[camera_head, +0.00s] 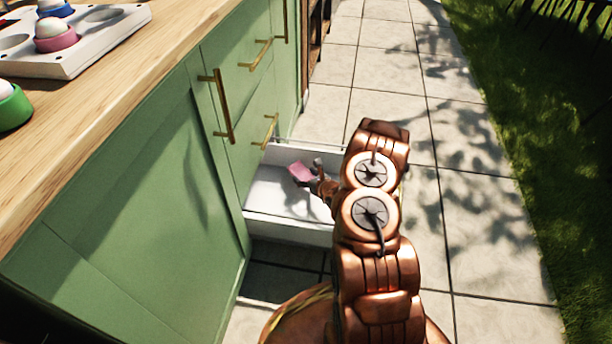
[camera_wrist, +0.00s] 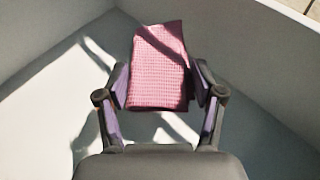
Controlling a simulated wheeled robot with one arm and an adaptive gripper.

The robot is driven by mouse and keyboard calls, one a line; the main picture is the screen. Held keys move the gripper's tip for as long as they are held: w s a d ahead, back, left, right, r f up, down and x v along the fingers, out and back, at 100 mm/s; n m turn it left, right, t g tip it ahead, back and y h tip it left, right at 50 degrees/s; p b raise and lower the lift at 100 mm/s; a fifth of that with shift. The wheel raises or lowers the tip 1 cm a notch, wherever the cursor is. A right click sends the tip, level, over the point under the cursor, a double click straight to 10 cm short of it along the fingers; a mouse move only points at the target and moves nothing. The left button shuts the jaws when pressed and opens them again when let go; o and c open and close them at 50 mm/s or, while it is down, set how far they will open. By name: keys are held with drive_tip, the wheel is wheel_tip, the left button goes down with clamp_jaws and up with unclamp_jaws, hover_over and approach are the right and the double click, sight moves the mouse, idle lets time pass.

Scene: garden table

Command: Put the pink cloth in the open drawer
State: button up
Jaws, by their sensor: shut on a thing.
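The pink cloth (camera_wrist: 158,68) is a small folded checked piece, held between the two fingers of my gripper (camera_wrist: 160,90) in the wrist view. It also shows as a pink patch (camera_head: 300,173) in the head view. My gripper (camera_head: 314,180) is shut on the cloth, over the inside of the open white drawer (camera_head: 280,232). The drawer's pale floor and walls surround the cloth in the wrist view. I cannot tell whether the cloth touches the drawer floor. My arm hides the drawer's right part in the head view.
The drawer stands out low from a green cabinet (camera_head: 150,200) with brass handles. A wooden top (camera_head: 110,100) bears a white tray (camera_head: 100,45) with coloured cups and a green cup (camera_head: 14,108). Stone paving (camera_head: 470,230) lies clear at right, with grass beyond.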

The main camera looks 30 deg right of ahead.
drive_tip(key=o, duration=0.8)
